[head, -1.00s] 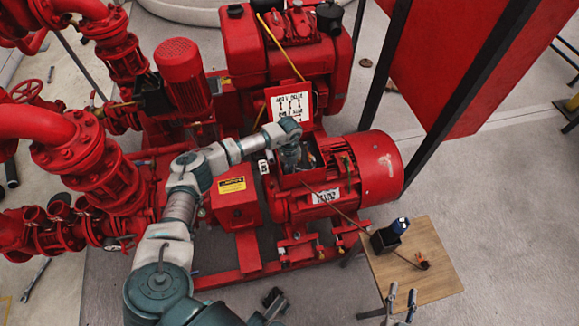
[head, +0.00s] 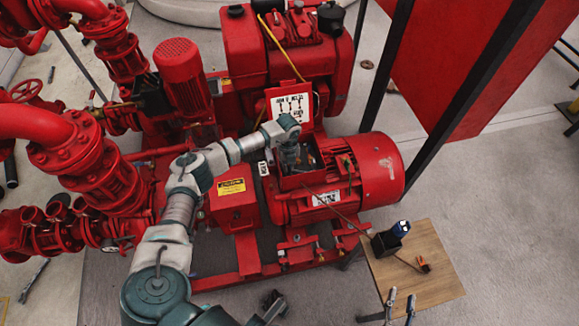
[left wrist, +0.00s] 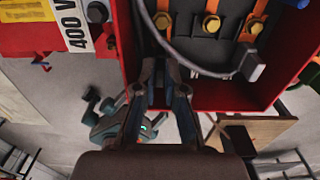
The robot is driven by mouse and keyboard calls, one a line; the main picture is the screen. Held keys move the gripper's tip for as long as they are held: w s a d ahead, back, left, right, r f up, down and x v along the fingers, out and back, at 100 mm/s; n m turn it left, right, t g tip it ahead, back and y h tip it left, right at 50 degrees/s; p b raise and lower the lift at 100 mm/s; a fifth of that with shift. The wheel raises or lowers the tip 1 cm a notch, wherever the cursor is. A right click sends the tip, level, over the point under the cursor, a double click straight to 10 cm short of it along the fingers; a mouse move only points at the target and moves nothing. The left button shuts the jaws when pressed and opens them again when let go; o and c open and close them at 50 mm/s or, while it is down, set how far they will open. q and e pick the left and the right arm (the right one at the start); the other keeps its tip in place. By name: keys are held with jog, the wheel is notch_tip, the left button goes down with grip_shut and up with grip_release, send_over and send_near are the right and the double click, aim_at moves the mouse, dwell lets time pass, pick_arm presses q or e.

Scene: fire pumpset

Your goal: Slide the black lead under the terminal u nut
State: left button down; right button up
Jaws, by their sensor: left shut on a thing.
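The red terminal box (head: 300,181) on top of the motor (head: 375,170) stands open. My left gripper (head: 290,158) reaches down into it. In the left wrist view, my left gripper (left wrist: 160,72) is shut at the box's wall; the black lead in its tips is hard to make out. Several brass terminal nuts (left wrist: 211,23) on orange strips sit inside the box above the fingers. A grey cable (left wrist: 192,67) with a grey end piece curves across the box, close to the fingertips. My right gripper (head: 272,302) is low at the bottom edge, small and dark.
The box's raised lid (head: 290,104) carries a white label behind my gripper. A wooden table (head: 430,255) at the right holds a black holder (head: 384,243) and a small orange-and-black item (head: 424,265). Red pipes and pump parts crowd the left.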

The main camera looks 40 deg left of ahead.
pick_arm(q)
jog(key=shift+w+a+b, duration=0.3)
jog(key=shift+w+a, duration=0.05)
jog(key=shift+a, duration=0.05)
jog(key=c, duration=1.2)
grip_release()
jog(key=shift+o, duration=0.2)
jog(key=shift+o, duration=1.2)
jog(key=shift+a, duration=0.1)
